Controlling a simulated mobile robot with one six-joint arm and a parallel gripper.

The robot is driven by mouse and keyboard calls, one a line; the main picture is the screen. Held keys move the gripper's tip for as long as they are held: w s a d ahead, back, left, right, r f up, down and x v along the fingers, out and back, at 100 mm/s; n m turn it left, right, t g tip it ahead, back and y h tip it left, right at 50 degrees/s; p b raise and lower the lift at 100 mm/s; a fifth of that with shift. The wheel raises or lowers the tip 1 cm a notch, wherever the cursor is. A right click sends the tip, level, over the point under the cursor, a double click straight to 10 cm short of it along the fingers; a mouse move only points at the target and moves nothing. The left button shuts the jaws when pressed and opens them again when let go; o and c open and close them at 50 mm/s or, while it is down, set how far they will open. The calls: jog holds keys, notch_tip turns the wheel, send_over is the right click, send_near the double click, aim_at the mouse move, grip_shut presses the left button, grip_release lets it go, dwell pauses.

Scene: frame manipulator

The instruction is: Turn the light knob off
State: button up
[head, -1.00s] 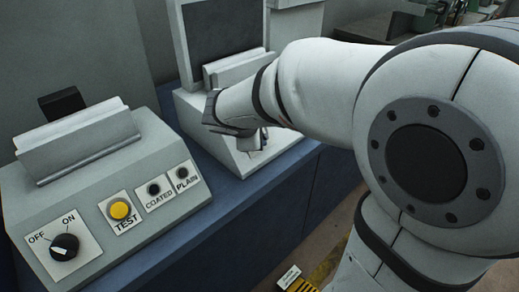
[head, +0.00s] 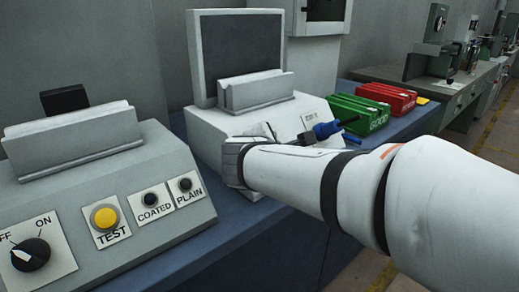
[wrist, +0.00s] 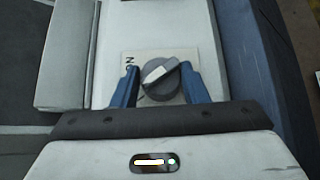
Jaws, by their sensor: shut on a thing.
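In the wrist view, a round dark knob (wrist: 166,88) with a pale pointer bar sits on a light label plate, where letters by the left finger are partly covered. My gripper (wrist: 158,74) has its blue fingers on either side of this knob, shut on it. Another black knob (head: 30,254), marked OFF and ON, is on the left machine (head: 110,185), apart from my gripper.
The left machine also has a yellow TEST button (head: 105,217) and COATED and PLAIN lamps.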

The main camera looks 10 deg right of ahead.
dwell(0.3)
jog(key=o, duration=1)
